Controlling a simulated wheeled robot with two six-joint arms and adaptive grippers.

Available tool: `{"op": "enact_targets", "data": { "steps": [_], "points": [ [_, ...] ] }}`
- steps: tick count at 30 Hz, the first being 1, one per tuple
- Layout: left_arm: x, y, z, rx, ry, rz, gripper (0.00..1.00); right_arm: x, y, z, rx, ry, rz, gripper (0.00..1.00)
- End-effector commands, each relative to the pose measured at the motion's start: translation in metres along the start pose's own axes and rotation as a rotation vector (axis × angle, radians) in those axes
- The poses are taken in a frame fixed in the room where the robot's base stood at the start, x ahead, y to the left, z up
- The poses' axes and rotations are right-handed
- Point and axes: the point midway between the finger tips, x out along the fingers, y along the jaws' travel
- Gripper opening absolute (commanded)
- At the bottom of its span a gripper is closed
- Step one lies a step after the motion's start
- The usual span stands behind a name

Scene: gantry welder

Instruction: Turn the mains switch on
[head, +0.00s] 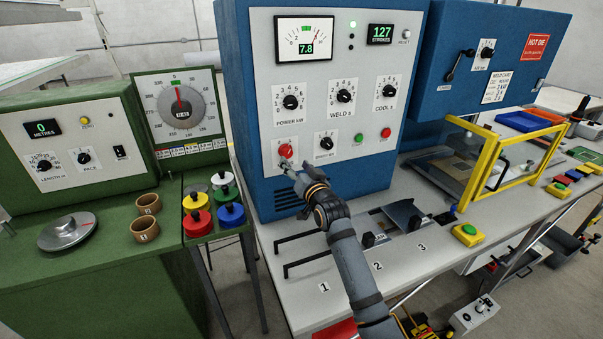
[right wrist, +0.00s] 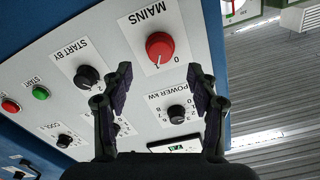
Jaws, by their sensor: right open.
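The mains switch (head: 286,151) is a red round knob on a white plate at the lower left of the blue welder panel. In the right wrist view the red knob (right wrist: 160,47) shows upside down under the word MAINS, with marks 0 and 1 beside it. My left gripper is not in view.
The POWER kW knob (head: 291,102) and START BY knob (head: 326,142) are close to the mains switch. A green button (head: 357,139) and red button (head: 385,133) sit to the right.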

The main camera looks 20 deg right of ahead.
Motion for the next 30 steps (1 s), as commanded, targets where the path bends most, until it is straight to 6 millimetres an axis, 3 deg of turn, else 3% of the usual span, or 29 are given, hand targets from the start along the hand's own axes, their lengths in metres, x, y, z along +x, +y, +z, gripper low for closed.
{"op": "enact_targets", "data": {
  "steps": [3,9,24,26,29,30],
  "points": [
    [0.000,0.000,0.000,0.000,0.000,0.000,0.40,-0.027,0.000,0.001,-0.002,-0.001,0.000,0.59],
    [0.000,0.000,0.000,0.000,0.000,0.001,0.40,-0.050,0.000,0.000,-0.001,-0.001,0.001,0.59],
    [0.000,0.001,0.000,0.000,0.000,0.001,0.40,-0.053,0.001,0.003,-0.003,-0.008,0.003,0.59],
    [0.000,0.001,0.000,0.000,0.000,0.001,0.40,-0.059,0.005,0.014,-0.016,-0.042,0.017,0.59],
    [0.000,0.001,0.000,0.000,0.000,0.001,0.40,-0.086,0.022,0.057,-0.075,-0.182,0.071,0.59],
    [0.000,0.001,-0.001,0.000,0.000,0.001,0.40,-0.105,0.031,0.080,-0.110,-0.267,0.101,0.59]
  ]
}}
